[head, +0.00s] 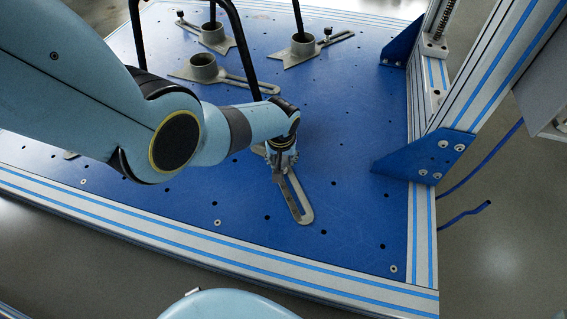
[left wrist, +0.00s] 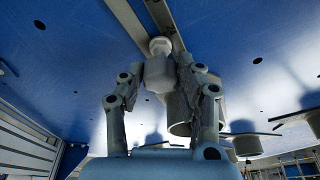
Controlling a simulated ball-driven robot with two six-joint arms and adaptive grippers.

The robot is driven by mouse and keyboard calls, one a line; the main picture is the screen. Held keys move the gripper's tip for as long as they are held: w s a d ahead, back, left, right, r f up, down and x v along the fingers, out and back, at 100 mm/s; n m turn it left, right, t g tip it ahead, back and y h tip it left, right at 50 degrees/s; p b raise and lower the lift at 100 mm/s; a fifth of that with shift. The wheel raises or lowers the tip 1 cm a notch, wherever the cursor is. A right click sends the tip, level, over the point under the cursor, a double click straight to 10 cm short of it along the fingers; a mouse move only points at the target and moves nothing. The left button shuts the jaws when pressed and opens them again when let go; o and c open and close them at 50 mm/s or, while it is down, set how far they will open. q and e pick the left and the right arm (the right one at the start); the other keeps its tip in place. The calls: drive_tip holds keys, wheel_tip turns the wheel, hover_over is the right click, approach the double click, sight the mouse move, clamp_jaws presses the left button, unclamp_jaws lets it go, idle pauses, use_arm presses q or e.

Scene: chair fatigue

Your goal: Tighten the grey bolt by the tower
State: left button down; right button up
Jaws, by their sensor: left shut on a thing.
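The grey bolt (left wrist: 159,72) stands over a slotted clamp plate in the left wrist view, its round head between my fingers. My left gripper (head: 281,158) is shut on the bolt from above; its fingers flank the head in the left wrist view (left wrist: 161,85). In the head view the gripper hides the bolt. The slotted grey plate (head: 297,203) lies flat on the blue board, sticking out toward the front. The tower (head: 480,75), an upright metal profile frame with blue brackets, stands to the right. My right gripper is not in view.
Other slotted clamps with round grey cups (head: 203,67) stand further back on the blue board (head: 345,150). Black chair legs (head: 246,50) come down into the cups. A blue bracket (head: 430,158) stands right of the gripper. The board between is clear.

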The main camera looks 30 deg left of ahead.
use_arm(q)
drive_tip(key=shift+r+m, duration=0.1)
drive_tip(key=shift+m, duration=0.4)
drive_tip(key=shift+m+h, duration=0.3)
drive_tip(key=shift+m, duration=1.1)
drive_tip(key=m+h, duration=0.1)
drive_tip(key=m, duration=0.3)
drive_tip(key=shift+a, duration=0.1)
drive_tip(key=shift+f+m+h+b, duration=0.15)
drive_tip(key=shift+m+h, duration=0.05)
drive_tip(key=shift+m, duration=0.4)
drive_tip(key=shift+f+m+h+b, duration=0.1)
drive_tip(key=shift+m+h+b, duration=0.1)
drive_tip(key=shift+m, duration=0.9)
drive_tip(key=shift+r+m, duration=0.15)
drive_tip(key=shift+m, duration=0.15)
